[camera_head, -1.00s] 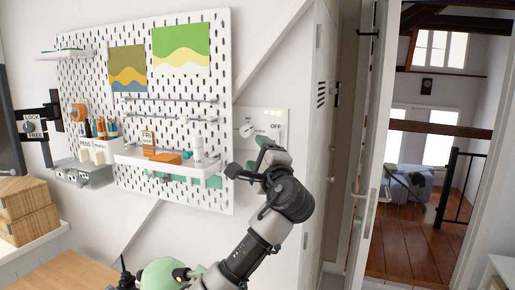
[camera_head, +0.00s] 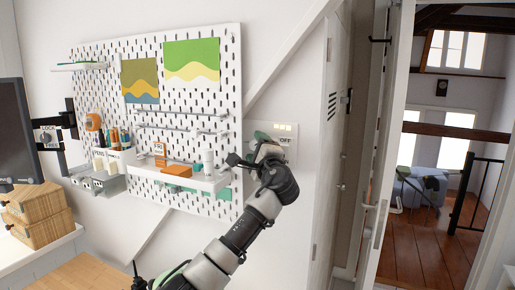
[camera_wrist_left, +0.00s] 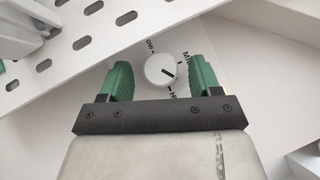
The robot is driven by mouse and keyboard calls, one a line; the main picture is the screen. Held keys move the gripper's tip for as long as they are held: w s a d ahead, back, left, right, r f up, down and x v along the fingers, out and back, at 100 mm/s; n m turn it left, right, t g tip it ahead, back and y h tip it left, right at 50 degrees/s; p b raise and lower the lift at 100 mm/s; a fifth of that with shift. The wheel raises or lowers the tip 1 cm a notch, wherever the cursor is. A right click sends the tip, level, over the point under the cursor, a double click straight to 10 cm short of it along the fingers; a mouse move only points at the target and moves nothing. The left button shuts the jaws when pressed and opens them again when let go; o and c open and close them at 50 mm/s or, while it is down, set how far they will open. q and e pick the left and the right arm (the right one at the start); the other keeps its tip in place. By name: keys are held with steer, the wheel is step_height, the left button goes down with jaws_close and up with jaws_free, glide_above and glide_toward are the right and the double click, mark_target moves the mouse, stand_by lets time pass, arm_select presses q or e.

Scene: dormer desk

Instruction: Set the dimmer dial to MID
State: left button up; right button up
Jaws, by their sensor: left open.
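The dimmer dial (camera_wrist_left: 160,68) is a round white knob with a dark pointer line, on a pale wall plate (camera_head: 291,152). In the left wrist view its pointer aims to the lower right, between the MID and HI marks. My left gripper (camera_wrist_left: 161,78) is open, with one green finger on each side of the dial and a visible gap to each. In the head view the left gripper (camera_head: 264,146) is in front of the plate and hides the dial; the OFF label shows to its right. My right gripper is out of view.
A white pegboard (camera_head: 218,100) with a shelf (camera_head: 190,180) stands just left of the plate. A sloping white beam (camera_head: 285,58) runs above it. A white door (camera_head: 325,150) is to the right. A monitor (camera_head: 15,130) and wooden boxes (camera_head: 40,213) are at far left.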

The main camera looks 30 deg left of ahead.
arm_select(q)
steer(key=c, duration=0.9)
steer(key=shift+d, duration=0.1)
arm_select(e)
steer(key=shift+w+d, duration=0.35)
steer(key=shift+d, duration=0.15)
arm_select(q)
steer(key=shift+g, duration=0.3)
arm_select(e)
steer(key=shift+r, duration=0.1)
arm_select(q)
steer(key=shift+r+n+g+h+p, duration=0.2)
steer(key=shift+n+g+h+p, duration=0.5)
steer(key=shift+n+h+p, duration=0.4)
steer(key=shift+r+n+g+h+p, duration=0.2)
steer(key=shift+n+g+h+p, duration=0.6)
steer(key=shift+n+p, duration=0.5)
steer(key=shift+r+n+g+h+p, duration=0.2)
steer(key=shift+n+g+h+p, duration=0.4)
steer(key=shift+n+h+p, duration=0.6)
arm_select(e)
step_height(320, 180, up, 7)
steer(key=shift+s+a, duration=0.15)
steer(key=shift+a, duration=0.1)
arm_select(q)
steer(key=shift+f, duration=0.1)
